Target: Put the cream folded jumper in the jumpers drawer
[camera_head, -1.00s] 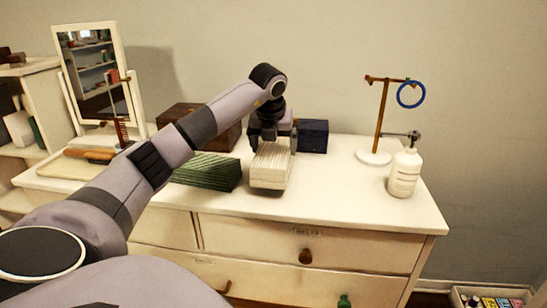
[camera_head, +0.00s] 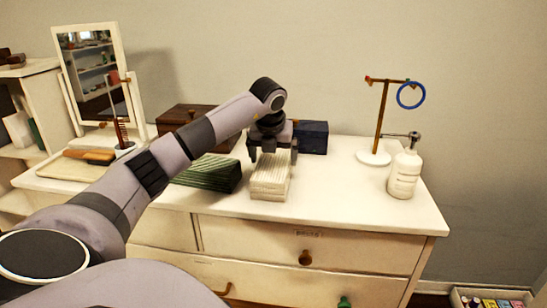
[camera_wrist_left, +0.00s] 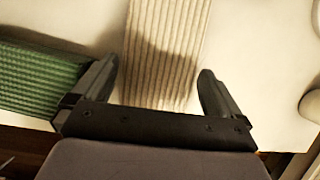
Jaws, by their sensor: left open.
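The cream folded jumper (camera_head: 270,184) lies on top of the dresser, ribbed and neatly stacked. In the left wrist view the jumper (camera_wrist_left: 168,45) runs up between the fingers. My left gripper (camera_head: 273,156) is open above the jumper's far part, one finger to each side, with gaps visible in the left wrist view (camera_wrist_left: 158,88). The dresser's upper right drawer (camera_head: 310,249) is shut; it has a brown knob and a small label too blurred to read surely. My right gripper is not in view.
A green folded jumper (camera_head: 212,172) lies just left of the cream one. A dark blue box (camera_head: 312,136) and a brown box (camera_head: 190,118) stand behind. A white pump bottle (camera_head: 404,174) and a stand with a blue ring (camera_head: 411,95) are at right. A mirror (camera_head: 92,72) stands at left.

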